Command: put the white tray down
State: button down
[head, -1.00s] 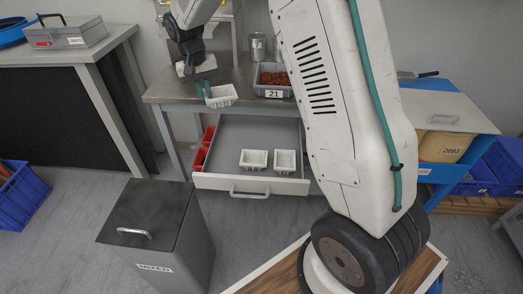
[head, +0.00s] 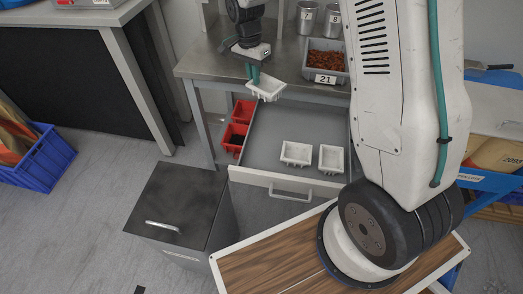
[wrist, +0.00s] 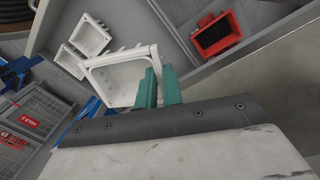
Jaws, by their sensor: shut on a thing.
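My gripper (head: 254,74) has green fingers shut on the rim of a white tray (head: 267,89). The tray hangs tilted in the air at the front edge of the steel table, above the open drawer. In the wrist view the held white tray (wrist: 118,78) shows empty beside the green fingers (wrist: 160,88). Two more white trays, a left one (head: 296,153) and a right one (head: 331,159), lie in the open grey drawer (head: 268,163), towards its front right.
Red bins (head: 237,136) stand at the drawer's left side. Bare drawer floor lies between them and the two trays. A grey bin (head: 345,74) labelled 21 stands on the steel table (head: 210,62).

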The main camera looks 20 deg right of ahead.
jog(key=s+f+m+y, duration=0.1)
jog(key=s+f+m, duration=0.7)
jog(key=m, duration=0.4)
jog(key=shift+m, duration=0.3)
jog(key=shift+s+a+f, duration=0.1)
jog(key=shift+s+f, duration=0.1)
jog(key=shift+f, duration=1.35)
jog(key=shift+s+f, duration=0.15)
jog(key=shift+f, duration=1.4)
jog(key=shift+s+a+f, duration=0.1)
jog(key=shift+s+f, duration=0.1)
jog(key=shift+f, duration=1.35)
jog(key=c, duration=1.5)
grip_release()
jog(key=shift+f, duration=0.1)
jog(key=shift+c, duration=0.2)
